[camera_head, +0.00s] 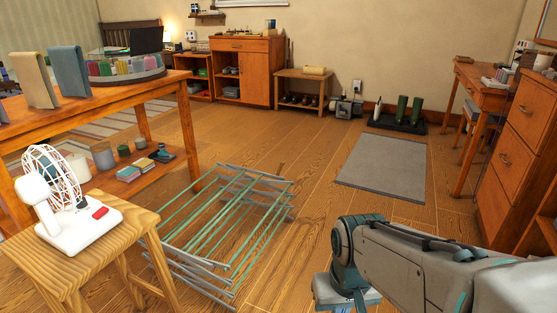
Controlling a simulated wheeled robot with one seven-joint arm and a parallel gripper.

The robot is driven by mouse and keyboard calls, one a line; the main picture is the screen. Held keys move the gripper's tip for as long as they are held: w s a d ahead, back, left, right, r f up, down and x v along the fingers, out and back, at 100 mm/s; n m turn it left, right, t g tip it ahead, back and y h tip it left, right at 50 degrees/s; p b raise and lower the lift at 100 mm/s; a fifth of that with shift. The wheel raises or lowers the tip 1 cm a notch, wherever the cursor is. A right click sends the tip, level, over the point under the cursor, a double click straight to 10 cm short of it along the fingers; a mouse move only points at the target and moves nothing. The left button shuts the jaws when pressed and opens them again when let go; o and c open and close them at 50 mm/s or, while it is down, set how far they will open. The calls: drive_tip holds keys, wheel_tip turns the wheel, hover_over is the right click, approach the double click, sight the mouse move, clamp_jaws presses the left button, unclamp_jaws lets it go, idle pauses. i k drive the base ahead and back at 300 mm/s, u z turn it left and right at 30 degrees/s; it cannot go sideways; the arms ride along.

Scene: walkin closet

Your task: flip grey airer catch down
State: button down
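A grey airer (222,232) with green-tinted thin rails stands low on the wooden floor, left of the middle of the picture. Its near end has several grey bars close together, and its far end has a crossbar frame. I cannot make out its catch at this size, so I cannot tell whether it is up or down. My arm reaches in from the lower right, bends near the bottom edge and stays right of the airer, apart from it. My gripper's fingers do not show.
A wooden stool (110,235) with a white fan (72,205) stands close left of the airer. A long wooden table (110,95) is behind it. A grey mat (384,167) lies right of centre. Drawers (523,150) line the right side. Floor between airer and mat is clear.

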sight(282, 164)
drive_tip(key=z, duration=0.5)
drive_tip(key=i, duration=0.8)
drive_tip(key=z, duration=0.65)
drive_tip(key=i, duration=1.25)
drive_tip(key=u, duration=1.2)
drive_tip(key=i, duration=0.8)
drive_tip(key=u, duration=0.75)
